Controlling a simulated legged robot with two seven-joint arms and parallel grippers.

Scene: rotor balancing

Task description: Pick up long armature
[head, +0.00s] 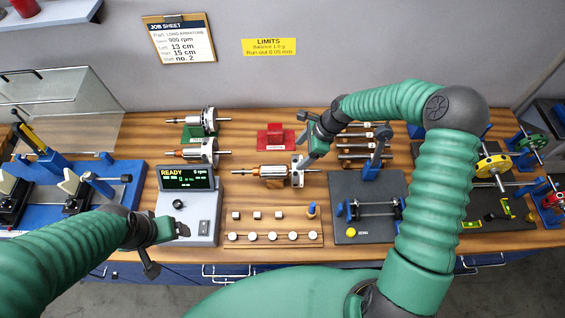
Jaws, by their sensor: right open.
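Three armatures with copper windings and steel shafts are in the head view. The one in the middle of the bench (272,172) shows the longest shaft and lies level on a low support; I take it as the long armature. My left gripper (168,248) is open and empty at the bench's front edge.
A red stand (276,137) is behind the middle armature. A control box (200,216) reading READY, 0 rpm, and a wooden tray of weights (273,226) are in front. A dark fixture plate (367,234) is to the right, a blue machine (127,190) at left.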

